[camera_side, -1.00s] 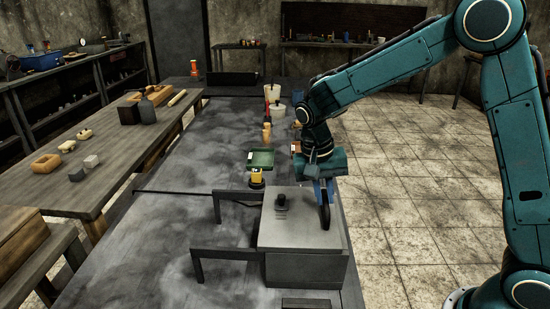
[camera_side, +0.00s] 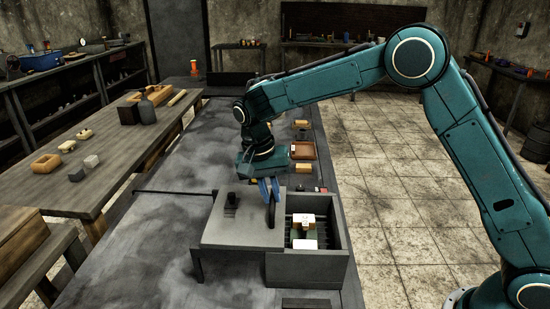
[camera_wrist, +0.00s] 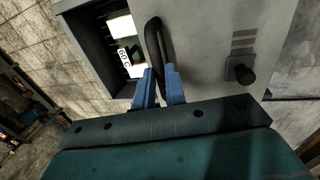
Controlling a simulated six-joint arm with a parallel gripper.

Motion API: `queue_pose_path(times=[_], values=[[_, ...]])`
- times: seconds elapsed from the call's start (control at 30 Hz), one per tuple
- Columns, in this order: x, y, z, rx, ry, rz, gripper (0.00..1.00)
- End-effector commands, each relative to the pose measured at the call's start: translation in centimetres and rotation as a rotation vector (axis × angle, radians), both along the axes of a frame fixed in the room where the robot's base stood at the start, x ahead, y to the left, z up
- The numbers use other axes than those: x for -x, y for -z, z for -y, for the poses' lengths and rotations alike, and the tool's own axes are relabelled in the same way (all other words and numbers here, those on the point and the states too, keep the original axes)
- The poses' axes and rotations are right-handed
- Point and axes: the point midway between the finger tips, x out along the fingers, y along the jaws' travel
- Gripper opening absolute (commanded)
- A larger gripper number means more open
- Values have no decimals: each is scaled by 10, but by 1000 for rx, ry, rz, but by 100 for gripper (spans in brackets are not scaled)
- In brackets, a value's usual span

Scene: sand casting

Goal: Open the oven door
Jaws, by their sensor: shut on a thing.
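The oven (camera_side: 308,268) is a grey box on the bench. Its flat lid-like door (camera_side: 236,229) has slid to the left and rests over the rails, leaving the right part of the oven open. Inside, white and tan blocks (camera_side: 303,243) sit on a dark rack; they also show in the wrist view (camera_wrist: 122,42). My gripper (camera_side: 270,190) is shut on the black door handle (camera_side: 271,214). In the wrist view the blue fingers (camera_wrist: 159,85) close around the curved handle (camera_wrist: 153,45). A dark knob (camera_wrist: 243,75) stands on the door.
A brown tray (camera_side: 303,150) and small blocks lie along the bench's right edge, behind the oven. A wooden table (camera_side: 60,190) with blocks stands at the left. The bench left of the door (camera_side: 150,260) is clear.

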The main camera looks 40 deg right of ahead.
Motion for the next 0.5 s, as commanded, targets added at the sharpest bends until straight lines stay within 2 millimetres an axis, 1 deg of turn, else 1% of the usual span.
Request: queue_pose_path(times=[0.03, 0.2, 0.5], values=[[-5, 0, -6, -1, -2, 2, 0], [-16, 0, -17, -1, -2, 2, 0], [-22, -1, -23, -1, -4, 4, 0]])
